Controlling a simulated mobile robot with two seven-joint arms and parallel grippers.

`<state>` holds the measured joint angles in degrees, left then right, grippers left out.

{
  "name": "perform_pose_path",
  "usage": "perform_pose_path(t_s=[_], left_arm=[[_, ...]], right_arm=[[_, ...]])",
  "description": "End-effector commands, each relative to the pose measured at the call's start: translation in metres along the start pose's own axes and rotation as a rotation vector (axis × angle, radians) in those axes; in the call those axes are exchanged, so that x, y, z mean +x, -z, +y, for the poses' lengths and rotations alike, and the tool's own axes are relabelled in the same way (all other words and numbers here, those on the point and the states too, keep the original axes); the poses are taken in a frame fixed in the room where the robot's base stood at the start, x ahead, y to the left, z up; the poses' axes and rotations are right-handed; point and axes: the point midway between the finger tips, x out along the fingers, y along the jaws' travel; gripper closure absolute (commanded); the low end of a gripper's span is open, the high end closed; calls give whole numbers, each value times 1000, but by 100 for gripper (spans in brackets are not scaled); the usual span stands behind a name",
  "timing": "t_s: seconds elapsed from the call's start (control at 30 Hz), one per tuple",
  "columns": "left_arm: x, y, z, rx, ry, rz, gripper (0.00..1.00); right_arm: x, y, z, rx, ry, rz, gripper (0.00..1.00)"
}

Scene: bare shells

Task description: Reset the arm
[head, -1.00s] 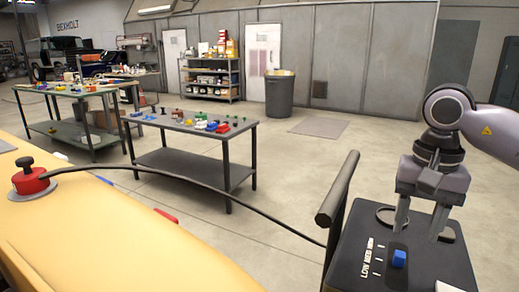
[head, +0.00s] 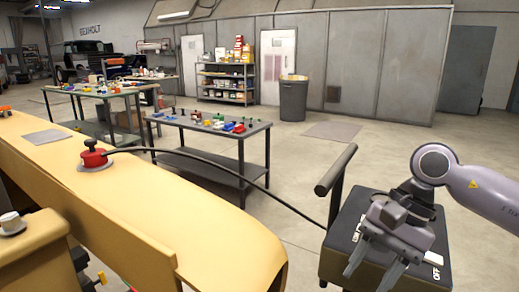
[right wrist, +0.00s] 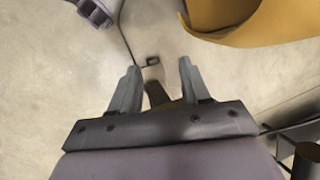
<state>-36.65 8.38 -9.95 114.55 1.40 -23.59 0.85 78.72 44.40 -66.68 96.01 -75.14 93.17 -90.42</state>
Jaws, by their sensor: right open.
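My right arm (head: 470,183) comes in from the right in the head view. Its gripper (head: 373,274) is open with nothing between the fingers, and points down and to the left over the near side of a dark control box (head: 345,232). The gripper hides much of the box top, and its blue switch is not visible. In the right wrist view the open fingers (right wrist: 158,70) have pale floor beyond them. My left gripper is not in view.
A red suction cup (head: 94,156) sits on the large yellow shell (head: 190,200), with a black hose (head: 220,168) running to the box. The box has an upright handle (head: 336,170). A work table (head: 200,165) stands behind. Open floor (head: 320,155) lies between.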

Motion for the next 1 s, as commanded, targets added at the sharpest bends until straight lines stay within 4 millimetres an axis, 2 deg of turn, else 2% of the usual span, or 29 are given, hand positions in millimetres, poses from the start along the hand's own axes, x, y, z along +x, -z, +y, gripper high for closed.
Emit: perform_pose_path(t_s=[0.03, 0.1, 0.23, 0.4, 0.5, 0.63, 0.73, 0.87, 1.0], left_arm=[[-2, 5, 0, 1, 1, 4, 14], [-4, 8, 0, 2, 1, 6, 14], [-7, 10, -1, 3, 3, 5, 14], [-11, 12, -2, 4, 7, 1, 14], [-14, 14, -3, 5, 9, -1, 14], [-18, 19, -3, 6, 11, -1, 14], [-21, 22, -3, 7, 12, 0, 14], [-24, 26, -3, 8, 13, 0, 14], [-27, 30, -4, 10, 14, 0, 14]], right_arm=[[14, -16, -10, 31, 39, -87, 53], [31, -39, -24, 95, 102, -217, 53], [50, -81, -49, 256, 207, -479, 53], [53, -123, -78, 527, 305, -845, 53], [48, -136, -92, 714, 339, -1065, 53], [37, -138, -105, 981, 358, -1354, 53], [31, -128, -110, 1202, 354, -1576, 53], [30, -102, -108, 1504, 326, -1865, 53], [42, -64, -91, 1840, 270, -2173, 53]])
